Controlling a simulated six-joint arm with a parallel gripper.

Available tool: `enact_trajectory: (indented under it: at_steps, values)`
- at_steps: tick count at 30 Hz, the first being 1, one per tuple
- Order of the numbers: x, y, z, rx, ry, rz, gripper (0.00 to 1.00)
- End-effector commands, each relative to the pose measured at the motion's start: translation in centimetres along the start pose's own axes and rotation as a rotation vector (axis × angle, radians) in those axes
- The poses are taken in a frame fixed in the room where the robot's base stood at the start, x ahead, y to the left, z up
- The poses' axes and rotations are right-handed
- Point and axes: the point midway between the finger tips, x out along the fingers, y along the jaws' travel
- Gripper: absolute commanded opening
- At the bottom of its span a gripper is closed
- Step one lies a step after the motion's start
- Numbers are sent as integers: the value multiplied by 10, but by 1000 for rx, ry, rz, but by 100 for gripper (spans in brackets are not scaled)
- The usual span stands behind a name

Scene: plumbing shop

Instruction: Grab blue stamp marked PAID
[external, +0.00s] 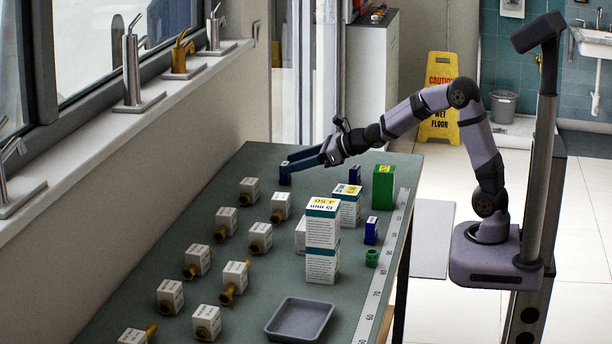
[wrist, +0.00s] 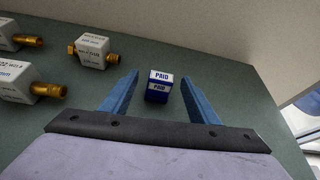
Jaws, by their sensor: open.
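My gripper is open and holds nothing. In the external view the stamp (external: 285,176) is a small dark blue block at the far end of the bench, and my gripper (external: 298,160) reaches to it from the right, its fingers partly overlapping it.
Several white boxes with brass fittings (external: 249,190) stand to the left. Other small blue blocks (external: 371,231), tall white cartons (external: 322,240), a green box (external: 384,187) and a grey tray (external: 300,320) stand on the bench (external: 250,290). A wall (wrist: 220,25) lies beyond the stamp.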

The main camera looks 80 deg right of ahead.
Motion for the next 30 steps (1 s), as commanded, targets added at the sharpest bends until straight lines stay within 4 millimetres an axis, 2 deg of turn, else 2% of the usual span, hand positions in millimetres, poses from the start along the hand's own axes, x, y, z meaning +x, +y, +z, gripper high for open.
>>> enact_trajectory:
  at_steps: [5,16,23,30]
  values:
    - [7,0,-2,79,-12,-2,55]
    - [26,0,-3,77,-10,-2,55]
    - [31,0,-2,74,-10,-2,55]
    - [54,-1,-5,76,-9,-1,55]
